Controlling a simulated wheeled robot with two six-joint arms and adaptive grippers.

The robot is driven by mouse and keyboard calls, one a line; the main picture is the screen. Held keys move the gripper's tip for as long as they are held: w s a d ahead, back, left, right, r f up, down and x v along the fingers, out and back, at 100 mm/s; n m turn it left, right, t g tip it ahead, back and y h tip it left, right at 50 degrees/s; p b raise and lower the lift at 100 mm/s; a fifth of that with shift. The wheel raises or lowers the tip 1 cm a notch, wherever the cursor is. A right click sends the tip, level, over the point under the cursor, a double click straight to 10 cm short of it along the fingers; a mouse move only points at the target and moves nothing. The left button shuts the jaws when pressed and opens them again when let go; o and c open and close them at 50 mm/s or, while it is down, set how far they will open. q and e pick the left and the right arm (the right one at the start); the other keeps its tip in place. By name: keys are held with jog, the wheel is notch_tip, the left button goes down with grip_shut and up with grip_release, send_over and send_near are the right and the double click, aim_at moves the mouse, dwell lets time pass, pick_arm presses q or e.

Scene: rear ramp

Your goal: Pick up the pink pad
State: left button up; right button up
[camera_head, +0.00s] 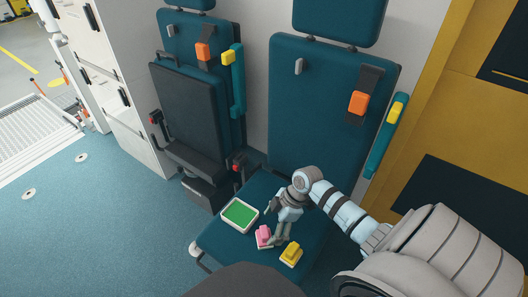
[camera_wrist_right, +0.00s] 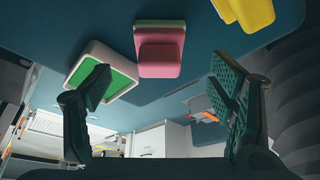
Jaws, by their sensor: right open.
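The pink pad (camera_head: 264,236) lies on the teal seat cushion (camera_head: 220,254), between a green-topped tray and a yellow block. In the right wrist view the pink pad (camera_wrist_right: 160,50) has a raised block on a wider base with a pale edge. My right gripper (camera_head: 279,239) hangs just right of the pad in the head view. In the wrist view its two fingers (camera_wrist_right: 163,82) are spread wide and empty, with the pad beyond them, between their lines. Whether a fingertip touches the seat cannot be told. My left gripper is not in view.
The white tray with a green inside (camera_head: 240,214) is left of the pad. The yellow block (camera_head: 291,254) is close on the right. The seat's upright backrest (camera_head: 322,120) rises behind. A folded seat (camera_head: 190,110) stands left; blue floor (camera_head: 90,220) there is clear.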

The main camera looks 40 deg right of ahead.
aim_at(265, 235)
jog(key=b+x, duration=0.3)
jog(key=x, duration=0.3)
jog(key=shift+a+f, duration=0.1)
jog(key=shift+f, duration=0.25)
jog(key=shift+r, duration=0.1)
jog(key=c, duration=1.3)
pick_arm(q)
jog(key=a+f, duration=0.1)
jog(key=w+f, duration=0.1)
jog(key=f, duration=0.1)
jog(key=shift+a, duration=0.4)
pick_arm(e)
jog(key=shift+c, duration=0.2)
jog(key=shift+r, duration=0.1)
pick_arm(q)
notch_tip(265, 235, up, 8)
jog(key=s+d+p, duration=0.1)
jog(key=p, duration=0.8)
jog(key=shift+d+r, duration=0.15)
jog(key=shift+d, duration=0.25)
pick_arm(e)
notch_tip(265, 235, up, 20)
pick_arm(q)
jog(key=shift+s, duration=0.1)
